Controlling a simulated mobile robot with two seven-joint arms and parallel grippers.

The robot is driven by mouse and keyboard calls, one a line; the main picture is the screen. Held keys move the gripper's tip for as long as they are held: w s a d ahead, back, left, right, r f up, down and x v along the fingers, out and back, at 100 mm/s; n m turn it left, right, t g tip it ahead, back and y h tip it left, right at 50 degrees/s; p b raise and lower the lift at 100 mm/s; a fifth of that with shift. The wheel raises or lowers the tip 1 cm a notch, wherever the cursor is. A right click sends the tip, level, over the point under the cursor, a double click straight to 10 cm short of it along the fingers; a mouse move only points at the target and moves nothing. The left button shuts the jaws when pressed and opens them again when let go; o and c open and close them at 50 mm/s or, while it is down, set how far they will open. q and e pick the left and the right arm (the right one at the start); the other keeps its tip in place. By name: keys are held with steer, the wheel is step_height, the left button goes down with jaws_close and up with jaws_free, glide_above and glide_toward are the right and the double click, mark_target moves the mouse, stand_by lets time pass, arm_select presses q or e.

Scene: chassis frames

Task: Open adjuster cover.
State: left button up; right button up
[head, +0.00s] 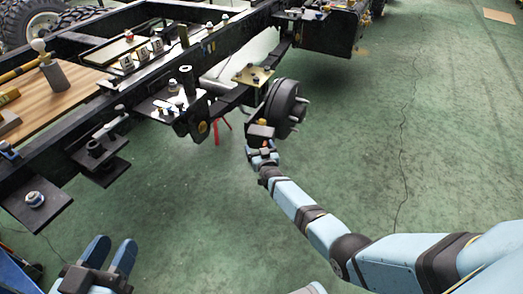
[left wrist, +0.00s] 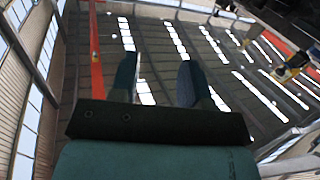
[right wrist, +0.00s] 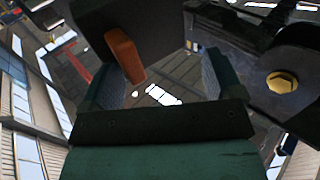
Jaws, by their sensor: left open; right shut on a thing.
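My right gripper (head: 262,152) is at this part, just below the drum. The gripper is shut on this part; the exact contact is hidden. I cannot tell how far the cover is open. My left gripper (head: 112,246) is open and empty at the lower left, away from the drum.
The black chassis frame (head: 232,38) runs diagonally across the upper left, with brackets and bolts jutting out. A wooden board (head: 75,92) with parts lies on it at left. A brass-coloured bolt (right wrist: 281,82) is close to my right gripper.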

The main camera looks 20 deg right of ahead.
steer(key=shift+s+a+r+p, duration=0.25)
steer(key=shift+a+r+p, duration=0.3)
steer(key=shift+a+p, duration=0.15)
steer(key=c, duration=0.5)
arm_select(q)
step_height(320, 180, up, 10)
steer(key=s+n+t+p, duration=0.1)
steer(key=n+t+p, duration=0.1)
steer(key=p, duration=0.6)
steer(key=shift+s+a+f+n+t, duration=0.2)
steer(key=shift+n+t, duration=0.1)
steer(key=shift+t, duration=0.2)
arm_select(e)
steer(key=shift+o, duration=0.2)
steer(key=s+f, duration=0.1)
steer(key=s, duration=1.2)
steer(key=shift+a, duration=0.15)
steer(key=shift+s, duration=0.1)
